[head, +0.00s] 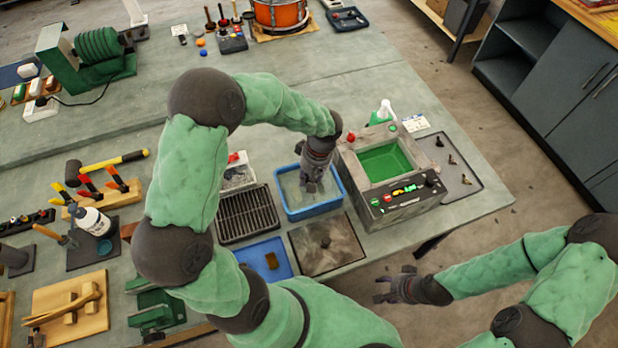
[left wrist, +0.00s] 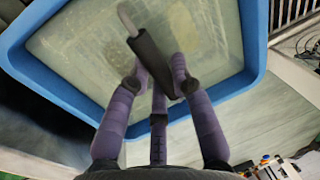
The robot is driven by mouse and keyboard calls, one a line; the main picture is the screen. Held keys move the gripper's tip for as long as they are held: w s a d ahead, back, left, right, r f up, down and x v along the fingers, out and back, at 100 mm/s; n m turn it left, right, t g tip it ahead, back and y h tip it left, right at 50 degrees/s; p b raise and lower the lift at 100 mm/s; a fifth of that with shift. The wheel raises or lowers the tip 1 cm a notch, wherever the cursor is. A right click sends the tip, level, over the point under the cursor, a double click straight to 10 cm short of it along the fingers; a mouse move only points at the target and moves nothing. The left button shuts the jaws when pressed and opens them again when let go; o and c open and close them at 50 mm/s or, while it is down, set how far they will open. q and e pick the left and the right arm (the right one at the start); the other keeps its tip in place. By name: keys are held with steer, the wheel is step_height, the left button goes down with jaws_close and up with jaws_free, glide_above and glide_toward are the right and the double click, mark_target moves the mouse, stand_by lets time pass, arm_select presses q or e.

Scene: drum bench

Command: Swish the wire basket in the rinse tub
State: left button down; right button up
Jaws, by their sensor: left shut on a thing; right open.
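The blue rinse tub (head: 312,213) stands on the bench and holds cloudy, pale liquid. It fills much of the left wrist view, where its blue rim (left wrist: 256,35) runs around the liquid. My left gripper (head: 309,188) points down over the tub. In the left wrist view its fingers (left wrist: 158,78) are shut on a dark handle (left wrist: 146,50) with a pale rod at its end. I take this as the wire basket's handle; the basket's mesh cannot be made out. My right gripper (head: 385,288) is open and empty, off the bench's front edge.
A grey tank with green liquid (head: 385,162) and a control panel stands right of the tub. A black slotted rack (head: 247,213) is at its left. A blue tray (head: 262,250) and a grey knobbed lid (head: 335,258) lie in front. A white bottle (head: 385,108) stands behind the tank.

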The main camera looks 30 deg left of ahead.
stand_by(0.4)
arm_select(q)
steer(key=shift+r+p, duration=0.75)
steer(key=shift+r, duration=0.35)
steer(key=shift+f, duration=0.15)
steer(key=shift+f+b, duration=1.05)
steer(key=shift+r, duration=0.1)
steer(key=shift+r+p, duration=3.2)
steer(key=shift+r, duration=1.8)
